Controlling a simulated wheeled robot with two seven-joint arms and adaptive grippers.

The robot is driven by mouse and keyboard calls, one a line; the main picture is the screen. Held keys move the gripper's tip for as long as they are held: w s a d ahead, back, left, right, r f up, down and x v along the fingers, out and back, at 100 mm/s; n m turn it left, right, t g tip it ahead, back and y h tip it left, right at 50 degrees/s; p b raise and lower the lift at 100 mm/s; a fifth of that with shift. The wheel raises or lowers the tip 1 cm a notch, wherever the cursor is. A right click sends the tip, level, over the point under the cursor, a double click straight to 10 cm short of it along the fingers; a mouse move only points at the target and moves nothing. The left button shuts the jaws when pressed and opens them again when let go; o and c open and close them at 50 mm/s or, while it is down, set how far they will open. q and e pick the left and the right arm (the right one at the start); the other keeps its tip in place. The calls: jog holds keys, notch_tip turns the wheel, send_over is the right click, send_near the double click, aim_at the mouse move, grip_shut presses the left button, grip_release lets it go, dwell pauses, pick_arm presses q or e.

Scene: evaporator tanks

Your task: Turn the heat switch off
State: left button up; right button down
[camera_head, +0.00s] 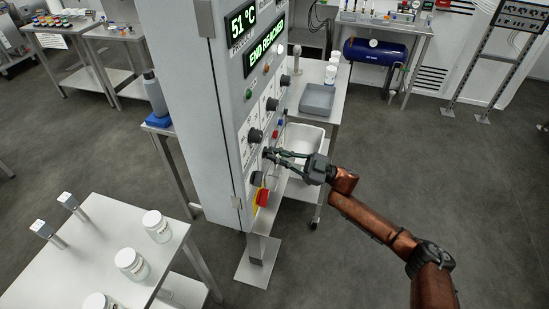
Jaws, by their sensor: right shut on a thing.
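A tall grey control cabinet (190,110) stands at the centre. Its upper display (242,22) reads 51 °C and the lower display (265,46) reads END REACHED. Several black rotary knobs are on its front panel, among them one at mid-height (255,135) and one higher up (272,104). My right gripper (270,154) reaches in from the right and is shut on a dark switch knob low on the panel. The fingers mostly hide this knob, and its label is too small to read. My left gripper is out of view.
A red emergency stop button (262,197) sits just below my right gripper. A white table (90,250) with jars is at the lower left. The floor at the right is clear.

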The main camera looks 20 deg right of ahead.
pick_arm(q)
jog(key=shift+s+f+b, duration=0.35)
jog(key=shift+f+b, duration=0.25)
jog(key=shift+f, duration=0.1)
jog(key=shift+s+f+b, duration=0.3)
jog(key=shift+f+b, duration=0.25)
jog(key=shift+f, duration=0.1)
pick_arm(e)
jog(key=shift+f+n+g, duration=0.1)
jog(key=shift+n+g, duration=0.5)
jog(key=shift+n, duration=0.8)
jog(key=shift+n+g, duration=0.6)
jog(key=shift+n, duration=0.8)
jog(key=c, duration=2)
grip_release()
jog(key=shift+c, duration=0.2)
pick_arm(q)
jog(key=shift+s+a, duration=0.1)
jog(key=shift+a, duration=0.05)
pick_arm(e)
jog(key=shift+d, duration=0.15)
jog(key=v, duration=1.1)
jog(key=shift+d, duration=0.4)
